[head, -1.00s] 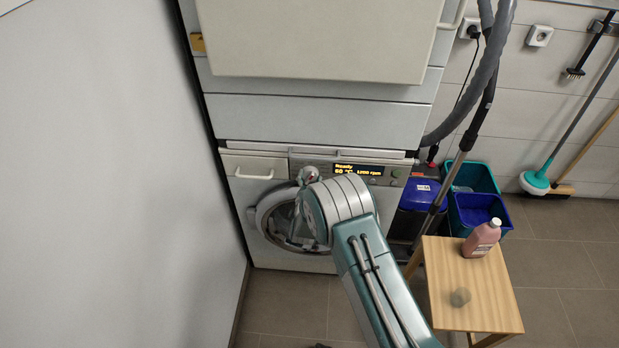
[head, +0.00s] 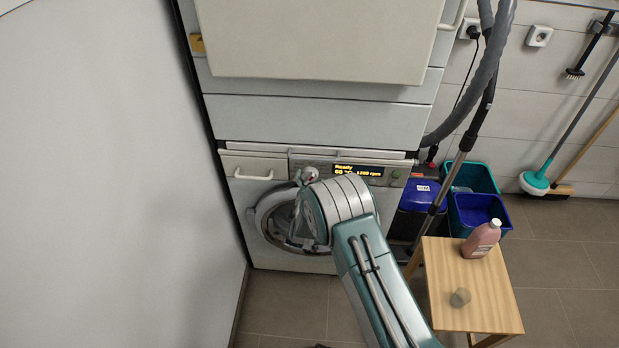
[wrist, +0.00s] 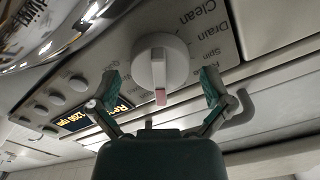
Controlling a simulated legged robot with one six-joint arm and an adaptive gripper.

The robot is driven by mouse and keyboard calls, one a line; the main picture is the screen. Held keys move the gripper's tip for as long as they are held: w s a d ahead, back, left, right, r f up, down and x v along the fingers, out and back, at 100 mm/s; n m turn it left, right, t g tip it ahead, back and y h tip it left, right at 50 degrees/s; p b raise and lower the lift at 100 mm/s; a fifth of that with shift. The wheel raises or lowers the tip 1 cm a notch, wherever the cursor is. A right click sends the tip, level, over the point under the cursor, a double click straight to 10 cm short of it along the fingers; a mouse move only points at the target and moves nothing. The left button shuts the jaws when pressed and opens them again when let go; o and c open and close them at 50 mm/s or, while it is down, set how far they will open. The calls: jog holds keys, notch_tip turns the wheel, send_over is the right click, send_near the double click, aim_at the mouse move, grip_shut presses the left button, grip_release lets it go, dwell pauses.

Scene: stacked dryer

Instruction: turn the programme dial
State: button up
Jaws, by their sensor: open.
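The programme dial (wrist: 163,62) is a round white knob with a raised grip bar and a pinkish mark at the bar's end. It shows in the wrist view on the washer's control panel, with the words Clean, Drain and Spin printed around it. My gripper (wrist: 160,88) is open, with one green-padded finger on each side of the dial and visible gaps between. Neither finger appears to touch it.
The lit display (head: 358,170) reads Ready, 60 °C, 1200 rpm. Several buttons (wrist: 60,100) lie on the panel. A vacuum hose and tube (head: 470,120) stand right of the machine. A wooden stool (head: 450,300) holds a pink bottle (head: 482,238).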

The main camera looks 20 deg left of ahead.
jog(key=v, duration=1.2)
jog(key=shift+w, duration=0.1)
